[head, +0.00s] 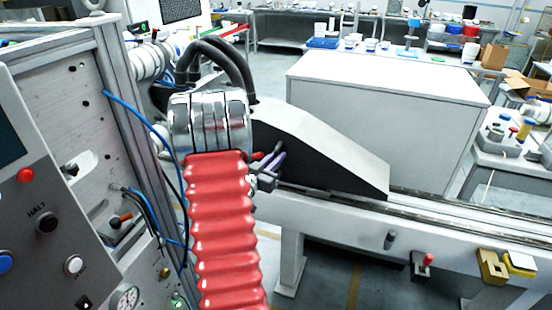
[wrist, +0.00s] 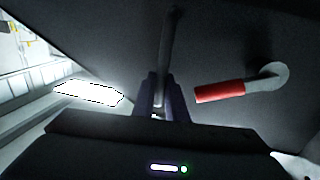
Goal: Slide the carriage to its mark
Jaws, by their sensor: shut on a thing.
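The carriage (head: 325,150) is a wedge-shaped body with a pale sloping top and a black side, sitting on a long rail (head: 455,212) in the head view. Its dark face fills much of the wrist view (wrist: 235,45). My gripper (head: 274,162) is at the carriage's left part, partly hidden behind my red-sleeved arm. In the wrist view my gripper's fingers (wrist: 158,100) are shut on a dark upright bar (wrist: 167,50) on that face. A red-gripped lever (wrist: 220,91) sits just right of the fingers. I cannot tell which feature is the mark.
A control panel (head: 45,220) with knobs and hoses stands close on the left. A large white cabinet (head: 385,115) stands behind the rail. A dark peg (head: 390,240), a red-handled block (head: 422,266) and a yellow block (head: 491,267) sit along the rail's front. The rail's right stretch looks clear.

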